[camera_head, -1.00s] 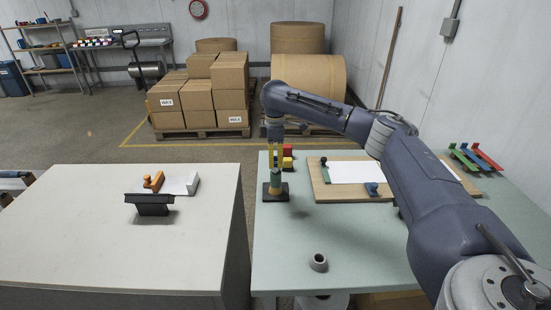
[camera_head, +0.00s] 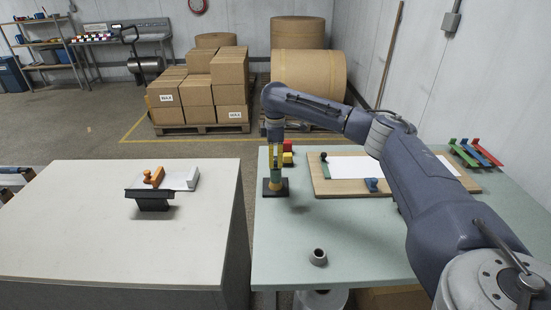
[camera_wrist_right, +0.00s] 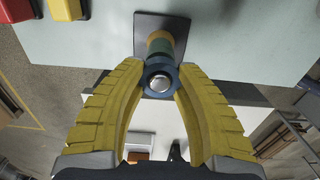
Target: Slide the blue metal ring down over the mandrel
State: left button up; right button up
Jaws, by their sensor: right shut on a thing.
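The mandrel (camera_head: 275,173) stands upright on a dark square base (camera_head: 265,190) near the left edge of the green table. It has a teal body and a yellow-orange lower band. My right gripper (camera_head: 276,163) points straight down over it, its yellow fingers shut on the blue metal ring (camera_wrist_right: 148,82). In the right wrist view, the fingertips (camera_wrist_right: 160,79) press the ring from both sides. A round silver tip shows inside the ring's hole, and the mandrel's body runs up behind it. How deep the ring sits is hard to tell. My left gripper is out of view.
A grey hollow ring (camera_head: 318,257) lies at the front of the green table. Red and yellow blocks (camera_head: 288,157) sit just behind the mandrel. A board with white paper (camera_head: 350,170) lies to the right. The left table (camera_head: 80,240) holds a black stand (camera_head: 153,200).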

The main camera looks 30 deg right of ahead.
jog(key=shift+f, duration=0.1)
jog(key=o, duration=1.2)
notch_tip(320, 180, up, 12)
